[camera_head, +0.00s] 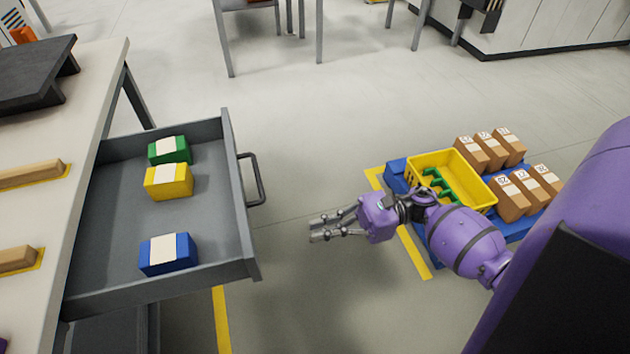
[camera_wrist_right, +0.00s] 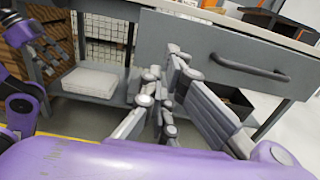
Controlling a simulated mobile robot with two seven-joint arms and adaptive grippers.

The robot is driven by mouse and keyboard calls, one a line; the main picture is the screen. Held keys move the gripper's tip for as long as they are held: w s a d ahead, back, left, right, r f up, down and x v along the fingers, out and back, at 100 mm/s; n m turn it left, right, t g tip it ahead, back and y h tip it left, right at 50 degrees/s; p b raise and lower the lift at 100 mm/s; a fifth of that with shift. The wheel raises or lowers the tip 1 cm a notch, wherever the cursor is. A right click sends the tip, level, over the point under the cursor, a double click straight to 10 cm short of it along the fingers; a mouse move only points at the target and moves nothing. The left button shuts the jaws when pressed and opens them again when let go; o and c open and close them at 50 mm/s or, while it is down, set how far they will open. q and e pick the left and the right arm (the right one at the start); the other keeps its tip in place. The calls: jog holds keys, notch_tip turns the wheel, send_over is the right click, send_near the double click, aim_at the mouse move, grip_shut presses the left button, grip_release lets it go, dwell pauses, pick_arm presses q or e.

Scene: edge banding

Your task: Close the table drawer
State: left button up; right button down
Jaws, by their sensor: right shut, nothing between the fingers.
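The grey table drawer (camera_head: 205,278) is pulled out to the right from under the table at the left of the head view. It holds a green box (camera_head: 170,150), a yellow box (camera_head: 168,182) and a blue box (camera_head: 168,254). Its dark bar handle (camera_head: 256,180) is on the right-hand front face. My right gripper (camera_head: 318,231) is to the right of the drawer, apart from it, shut and empty. In the right wrist view the drawer front (camera_wrist_right: 205,50) and handle (camera_wrist_right: 250,68) show beyond my gripper (camera_wrist_right: 165,85).
The table top (camera_head: 75,215) carries wooden strips and a black stand (camera_head: 35,72). A blue pallet (camera_head: 398,174) with a yellow crate (camera_head: 425,157) and several brown boxes (camera_head: 510,200) is at the right. The floor between drawer and pallet is clear.

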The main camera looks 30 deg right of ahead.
jog(key=p+x, duration=0.3)
jog(key=x, duration=0.8)
jog(key=shift+a, duration=0.1)
jog(key=b, duration=1)
send_near(88, 290)
jog(key=a+r, duration=0.1)
jog(key=a, duration=0.1)
jog(key=a+r, duration=0.1)
jog(key=a, duration=0.2)
jog(key=a+r, duration=0.1)
jog(key=a, duration=0.1)
jog(key=shift+a+r, duration=0.2)
jog(key=shift+r, duration=0.1)
jog(key=shift+a+r, duration=0.1)
jog(key=shift+a, duration=0.15)
